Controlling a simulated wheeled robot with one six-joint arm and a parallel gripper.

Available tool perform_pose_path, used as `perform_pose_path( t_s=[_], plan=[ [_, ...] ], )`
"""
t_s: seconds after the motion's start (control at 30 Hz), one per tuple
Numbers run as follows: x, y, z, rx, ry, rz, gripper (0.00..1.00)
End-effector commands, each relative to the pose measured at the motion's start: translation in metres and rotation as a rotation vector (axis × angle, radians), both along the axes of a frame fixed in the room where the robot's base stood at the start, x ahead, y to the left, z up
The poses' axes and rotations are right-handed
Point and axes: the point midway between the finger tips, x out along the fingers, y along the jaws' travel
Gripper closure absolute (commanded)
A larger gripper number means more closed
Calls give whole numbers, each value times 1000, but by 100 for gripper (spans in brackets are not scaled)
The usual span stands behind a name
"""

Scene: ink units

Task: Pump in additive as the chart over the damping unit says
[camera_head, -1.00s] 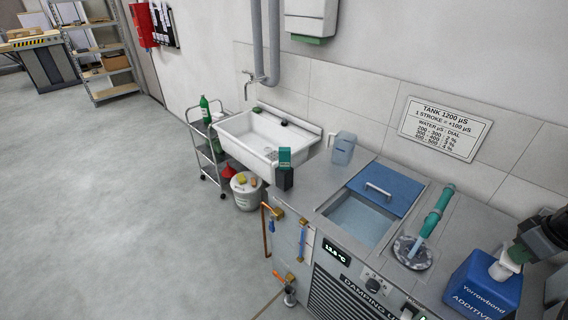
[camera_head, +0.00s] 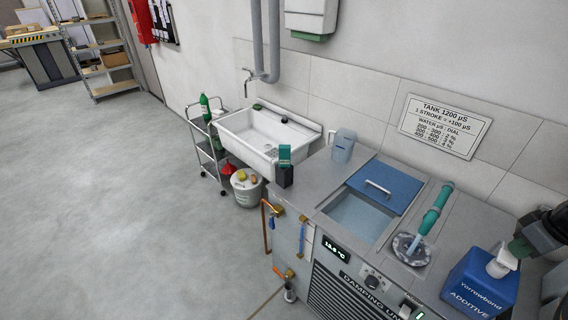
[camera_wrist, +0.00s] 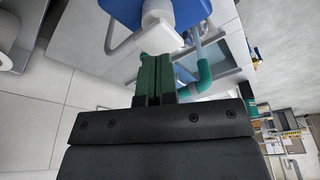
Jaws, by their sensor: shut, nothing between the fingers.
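The blue additive jug (camera_head: 480,287), labelled Yorrowbond ADDITIVE, stands at the right end of the counter. Its white pump head (camera_head: 503,264) is at my gripper (camera_head: 518,249); the wrist view shows the white pump head (camera_wrist: 160,33) just beyond the green fingertips (camera_wrist: 156,62). The fingers are together with nothing between; I cannot tell whether they touch the pump. The chart (camera_head: 445,126) on the wall reads TANK 1200 µS, 1 STROKE = +100 µS, with a water-to-dial table below. The damping unit (camera_head: 345,290) has an open water tank (camera_head: 358,218) beside a blue lid.
A green meter (camera_head: 285,155) sits in a dark holder near the sink (camera_head: 265,135). The floor on the left is clear.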

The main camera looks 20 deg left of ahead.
Motion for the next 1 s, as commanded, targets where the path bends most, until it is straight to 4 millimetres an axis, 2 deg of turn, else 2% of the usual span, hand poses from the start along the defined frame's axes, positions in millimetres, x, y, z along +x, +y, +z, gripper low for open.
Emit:
perform_pose_path(
  t_s=[0.83, 1.0],
  plan=[
    [0, 0, -35, 1, 2, 0, 100],
    [0, 0, -33, 2, 2, 1, 100]
  ],
)
